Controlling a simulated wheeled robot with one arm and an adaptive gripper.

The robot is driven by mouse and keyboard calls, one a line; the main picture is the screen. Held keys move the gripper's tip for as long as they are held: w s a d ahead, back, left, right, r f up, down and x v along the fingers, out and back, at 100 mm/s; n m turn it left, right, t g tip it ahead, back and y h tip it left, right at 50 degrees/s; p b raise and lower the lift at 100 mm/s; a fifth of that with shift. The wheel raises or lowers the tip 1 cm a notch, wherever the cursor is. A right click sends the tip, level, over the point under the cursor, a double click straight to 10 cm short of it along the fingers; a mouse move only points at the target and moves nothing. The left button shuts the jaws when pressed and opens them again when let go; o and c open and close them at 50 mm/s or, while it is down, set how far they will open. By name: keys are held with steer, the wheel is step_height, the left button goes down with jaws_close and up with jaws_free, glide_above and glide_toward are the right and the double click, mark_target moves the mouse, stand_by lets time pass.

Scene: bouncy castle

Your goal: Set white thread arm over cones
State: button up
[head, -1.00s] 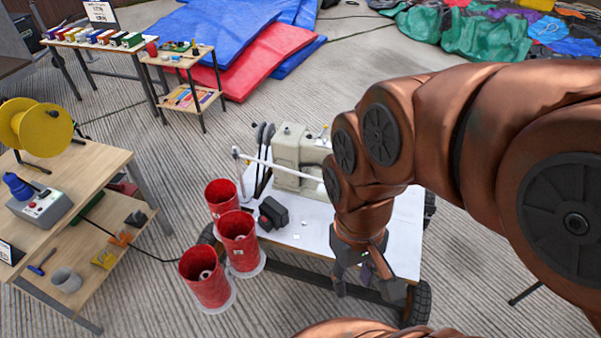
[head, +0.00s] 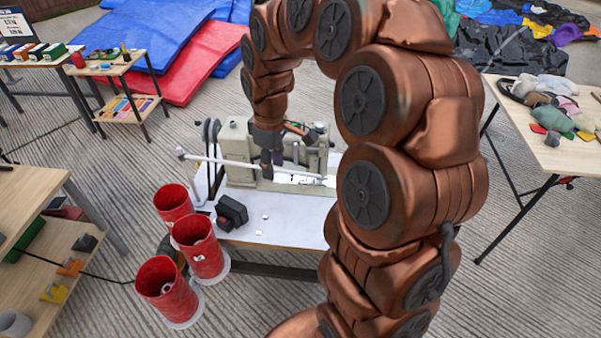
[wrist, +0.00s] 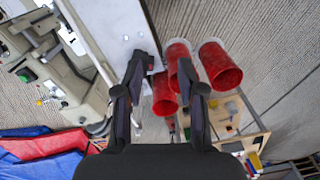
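The white thread arm (head: 215,159) is a long pale tube running across the front of the sewing machine (head: 238,150), its left end raised near the dark posts. The cones are red thread spools (head: 173,203), (head: 200,247), (head: 166,289) on pale round bases, left of the table. My gripper (head: 267,174) is by the thread arm in front of the machine; contact cannot be told. In the wrist view, my gripper (wrist: 164,65) is open, its fingers apart with nothing clearly held. The red cones (wrist: 220,68) show beyond the fingers, and the machine (wrist: 75,85) is to the left.
A black box (head: 231,212) sits on the white table (head: 290,225). A wooden shelf unit (head: 45,255) stands left, and a table with cloth scraps (head: 555,150) right. Blue and red mats (head: 165,65) lie behind. My arm hides the white table's right part.

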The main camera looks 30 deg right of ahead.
steer(key=w+d+f+n+b, duration=0.1)
steer(key=w+d+f, duration=0.5)
steer(key=w+d, duration=0.1)
steer(key=n+b, duration=0.1)
steer(key=b, duration=0.1)
glide_above(300, 173)
steer(key=shift+t+h, duration=0.3)
steer(key=shift+h, duration=0.1)
step_height(300, 173, down, 6)
steer(key=shift+s+a+f, duration=0.1)
steer(key=shift+s, duration=0.05)
steer(key=shift+f+p, duration=0.75)
steer(key=shift+f, duration=3.15)
jaws_close()
